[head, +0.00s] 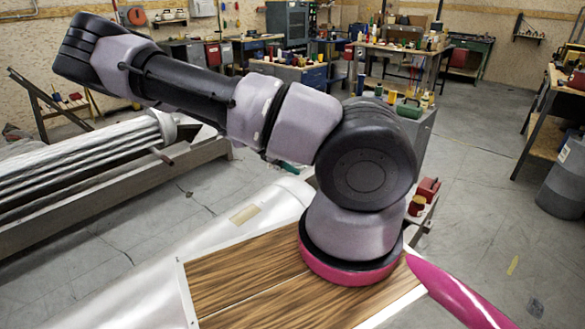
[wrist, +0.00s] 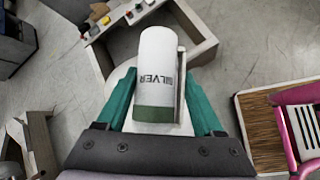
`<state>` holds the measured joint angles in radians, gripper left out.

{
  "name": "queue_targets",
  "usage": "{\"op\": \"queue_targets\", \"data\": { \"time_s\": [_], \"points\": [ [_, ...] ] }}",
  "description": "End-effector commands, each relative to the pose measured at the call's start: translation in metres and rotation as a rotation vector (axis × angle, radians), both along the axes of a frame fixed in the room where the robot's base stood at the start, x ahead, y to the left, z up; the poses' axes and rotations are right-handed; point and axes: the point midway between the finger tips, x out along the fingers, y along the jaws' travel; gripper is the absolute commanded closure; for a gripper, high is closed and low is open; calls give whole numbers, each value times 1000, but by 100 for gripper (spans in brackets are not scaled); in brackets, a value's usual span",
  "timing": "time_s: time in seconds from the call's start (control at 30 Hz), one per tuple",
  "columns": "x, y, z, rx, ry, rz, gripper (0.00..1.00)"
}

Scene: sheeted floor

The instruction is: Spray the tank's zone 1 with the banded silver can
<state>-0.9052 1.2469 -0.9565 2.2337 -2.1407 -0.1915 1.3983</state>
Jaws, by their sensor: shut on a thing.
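The can (wrist: 157,75) fills the middle of the wrist view. It is white with a dark green band at its lower edge and the word SILVER, upside down. My gripper (wrist: 160,105) is shut on it, with a teal finger on each side. A narrow grey strip runs along the can's right side. In the head view my arm hides most of the gripper and the can does not show. A long ribbed whitish cylinder (head: 75,160) lies in a grey trough at the left; I cannot tell if it is the tank. No zone marking is readable.
The grey trough (head: 125,190) stands on the floor at the left. A wooden stand (head: 45,105) is behind it. Workbenches with tools and cans (head: 405,60) line the back. A grey barrel (head: 565,180) stands at the right. Grey floor (head: 490,170) between is open.

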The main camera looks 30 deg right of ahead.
Motion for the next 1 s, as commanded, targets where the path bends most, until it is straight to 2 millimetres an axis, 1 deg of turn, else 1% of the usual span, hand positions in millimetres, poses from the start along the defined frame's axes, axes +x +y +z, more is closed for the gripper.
{"op": "queue_targets", "data": {
  "time_s": [0.33,0.4,0.67,0.87,1.0],
  "points": [
    [16,-3,-45,-1,2,0,51],
    [12,9,-42,-2,1,3,51],
    [-2,48,-42,-2,0,4,51],
    [-18,91,-42,-3,2,6,51],
    [-30,124,-42,-3,0,7,51]
  ]
}}
